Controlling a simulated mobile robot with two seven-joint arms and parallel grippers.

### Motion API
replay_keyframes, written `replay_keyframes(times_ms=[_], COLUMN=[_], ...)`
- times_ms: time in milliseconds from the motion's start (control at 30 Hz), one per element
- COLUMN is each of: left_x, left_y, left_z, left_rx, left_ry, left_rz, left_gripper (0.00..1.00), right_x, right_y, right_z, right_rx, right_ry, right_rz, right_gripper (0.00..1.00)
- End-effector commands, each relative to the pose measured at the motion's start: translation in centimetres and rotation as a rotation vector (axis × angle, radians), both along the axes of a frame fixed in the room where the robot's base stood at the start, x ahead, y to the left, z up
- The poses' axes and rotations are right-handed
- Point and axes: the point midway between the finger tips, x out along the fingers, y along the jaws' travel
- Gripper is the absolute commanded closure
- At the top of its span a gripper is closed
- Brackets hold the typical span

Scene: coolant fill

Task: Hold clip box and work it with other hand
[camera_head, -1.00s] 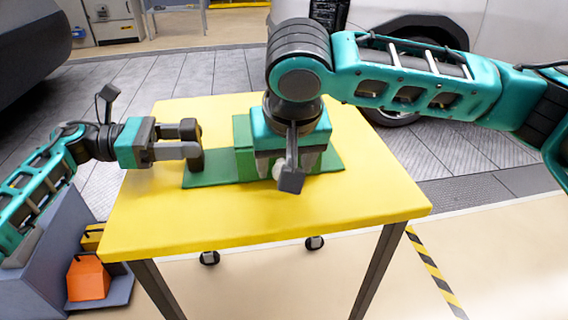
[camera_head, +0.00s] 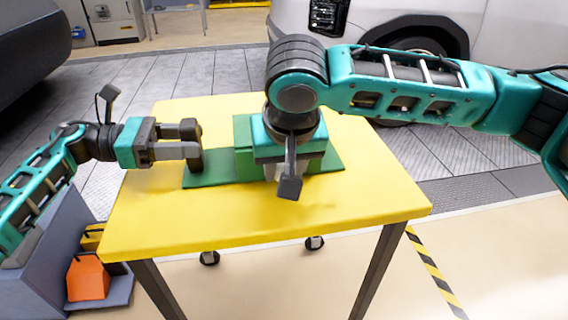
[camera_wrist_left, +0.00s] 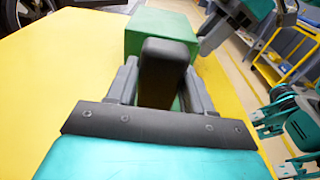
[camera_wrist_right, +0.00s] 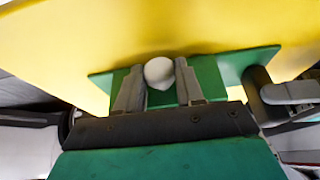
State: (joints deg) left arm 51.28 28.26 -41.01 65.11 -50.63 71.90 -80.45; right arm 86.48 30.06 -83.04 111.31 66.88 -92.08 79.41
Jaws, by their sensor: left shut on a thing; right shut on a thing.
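The clip box is a green block (camera_head: 243,136) on a flat green base plate (camera_head: 217,177); a dark upright post (camera_head: 195,160) stands at the plate's left end. My left gripper (camera_head: 191,142) is shut on the dark post, which shows between its fingers in the left wrist view (camera_wrist_left: 165,70). My right gripper (camera_head: 272,172) comes down from above at the front of the block. In the right wrist view its fingers (camera_wrist_right: 160,88) are shut on a round whitish knob (camera_wrist_right: 159,71). The right gripper hides much of the block in the head view.
The plate lies on a yellow table (camera_head: 260,220) with clear space in front and at the right. An orange object (camera_head: 88,280) sits on a grey unit at the lower left. Vehicles (camera_head: 400,25) stand behind the table.

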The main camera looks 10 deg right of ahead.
Motion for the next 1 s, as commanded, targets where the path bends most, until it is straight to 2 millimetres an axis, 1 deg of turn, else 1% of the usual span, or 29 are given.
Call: replay_keyframes(times_ms=[33,133,367,433,567,700,800,900,1000], left_x=[0.0,0.0,0.0,0.0,0.0,0.0,0.1,0.1,0.1], left_y=[0.0,0.0,0.0,0.0,0.1,0.1,0.1,0.1,0.1], left_z=[0.0,0.0,0.0,0.0,0.0,0.0,0.0,0.0,0.0], left_rx=[0.000,0.000,0.000,0.000,0.001,0.001,0.001,0.001,0.001], left_ry=[0.000,0.000,0.000,0.000,0.000,0.000,0.000,0.000,0.000], left_rz=[0.000,0.000,0.001,0.001,0.001,0.002,0.003,0.003,0.003], left_gripper=[0.73,0.73,0.73,0.73,0.73,0.73,0.73,0.73,0.73], right_x=[0.0,0.0,0.0,-0.3,-2.2,-5.0,-6.6,-7.5,-7.9], right_y=[0.0,0.0,0.0,0.0,0.1,0.1,0.1,0.0,0.0], right_z=[0.0,0.0,0.0,0.0,-0.1,-0.1,0.0,0.0,0.0], right_rx=[-0.001,-0.001,-0.001,-0.001,-0.001,0.000,0.000,0.000,0.000], right_ry=[0.000,0.000,0.000,0.000,0.003,0.003,0.002,0.001,0.000], right_rz=[-0.001,-0.002,-0.002,0.000,0.005,0.006,0.005,0.002,0.001], right_gripper=[0.91,1.00,1.00,1.00,1.00,1.00,1.00,1.00,1.00])
